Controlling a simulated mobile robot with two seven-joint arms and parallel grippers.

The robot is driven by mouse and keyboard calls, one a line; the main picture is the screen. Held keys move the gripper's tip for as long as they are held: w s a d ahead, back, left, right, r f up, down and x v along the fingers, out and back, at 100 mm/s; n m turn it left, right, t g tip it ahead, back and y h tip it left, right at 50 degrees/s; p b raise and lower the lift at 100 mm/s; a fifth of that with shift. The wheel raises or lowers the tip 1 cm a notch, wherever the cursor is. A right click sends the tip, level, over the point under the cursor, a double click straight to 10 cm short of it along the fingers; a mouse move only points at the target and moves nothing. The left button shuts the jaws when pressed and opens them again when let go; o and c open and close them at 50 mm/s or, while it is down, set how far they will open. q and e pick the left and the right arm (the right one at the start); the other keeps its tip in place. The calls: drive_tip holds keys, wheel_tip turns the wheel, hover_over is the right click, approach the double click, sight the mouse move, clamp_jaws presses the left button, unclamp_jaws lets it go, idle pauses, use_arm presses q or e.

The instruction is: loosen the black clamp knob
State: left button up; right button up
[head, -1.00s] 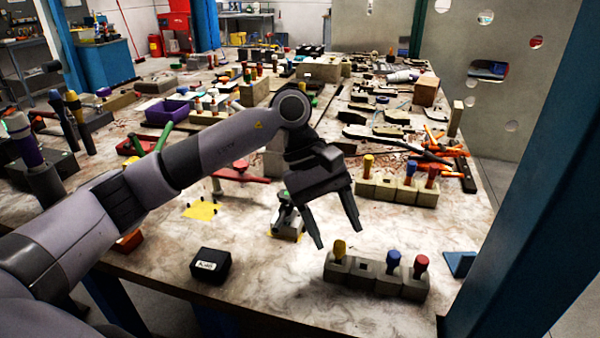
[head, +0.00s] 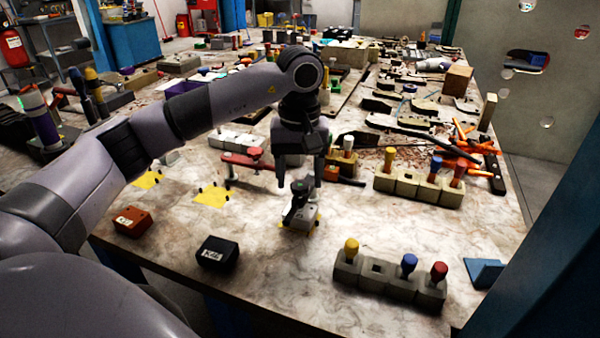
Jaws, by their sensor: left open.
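My left gripper (head: 300,181) points straight down with its jaws open over a small clamp. The clamp (head: 302,216) is a light grey block with dark parts on top, standing on a yellow patch near the middle front of the table. The black knob (head: 300,189) shows at the clamp's top, at about the height of the fingertips, between or just below them. I cannot tell whether the fingers touch it. My right gripper is not in view.
A block with yellow, blue and red-topped pegs (head: 377,284) stands to the front right, and a similar block (head: 423,187) stands behind it. A black box (head: 217,253) and an orange box (head: 132,221) sit to the left. A red clamp (head: 245,160) lies behind left.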

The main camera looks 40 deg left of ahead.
use_arm(q)
drive_tip(key=shift+f, duration=0.15)
drive_tip(key=c, duration=0.9)
drive_tip(key=shift+n, duration=0.4)
